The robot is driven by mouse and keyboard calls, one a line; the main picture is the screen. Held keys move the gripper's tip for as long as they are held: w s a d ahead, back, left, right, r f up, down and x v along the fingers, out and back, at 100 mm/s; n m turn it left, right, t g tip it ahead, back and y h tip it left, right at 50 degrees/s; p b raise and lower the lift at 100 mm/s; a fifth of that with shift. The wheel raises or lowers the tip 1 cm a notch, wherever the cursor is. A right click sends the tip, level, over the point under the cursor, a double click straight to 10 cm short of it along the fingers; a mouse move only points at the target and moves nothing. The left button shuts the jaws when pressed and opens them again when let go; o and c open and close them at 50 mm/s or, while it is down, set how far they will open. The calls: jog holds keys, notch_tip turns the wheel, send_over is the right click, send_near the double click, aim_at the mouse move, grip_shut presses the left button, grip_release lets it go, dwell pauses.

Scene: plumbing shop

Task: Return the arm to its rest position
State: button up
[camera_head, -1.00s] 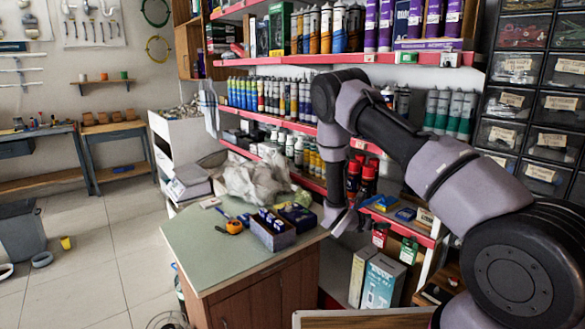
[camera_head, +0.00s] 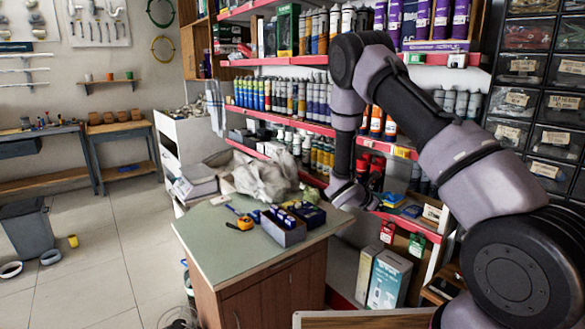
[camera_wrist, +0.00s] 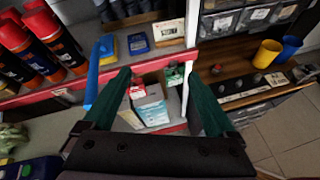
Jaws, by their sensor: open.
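My gripper (camera_head: 350,198) hangs at the end of my arm near the right edge of the green-topped counter (camera_head: 214,256), in front of the shelf rack. In the wrist view my gripper (camera_wrist: 162,82) shows two dark green fingers spread wide apart with nothing between them. Beyond the fingers are a red-edged shelf and small boxes below it. My arm is bent, with its elbow raised in front of the shelves. In the head view the fingertips are small and hard to make out.
The counter holds a box with blue items (camera_head: 284,230), an orange tape measure (camera_head: 243,223) and a crumpled plastic bag (camera_head: 262,178). Shelves of bottles and spray cans stand close behind my arm. Drawer bins (camera_head: 540,100) are at right. The floor (camera_head: 95,255) at left is mostly clear.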

jog(key=s+d+r+m+g+y, duration=0.1)
jog(key=s+r+m+g+y, duration=0.1)
jog(key=s+r+m, duration=0.7)
jog(key=s+d+r+m+g+y, duration=0.25)
jog(key=s+r+m, duration=0.3)
jog(key=r, duration=0.75)
jog(key=s+a+r+m+t+y, duration=0.2)
jog(key=s+a+r+m+y, duration=0.2)
jog(key=s+r, duration=0.3)
jog(key=s+a+r+m+t+y, duration=0.3)
jog(key=s+a+r+m+y, duration=0.2)
jog(key=s, duration=0.7)
notch_tip(320, 180, up, 4)
jog(key=shift+a+f+m, duration=0.25)
jog(key=shift+a+m, duration=0.6)
jog(key=shift+a, duration=0.3)
jog(key=shift+t, duration=0.25)
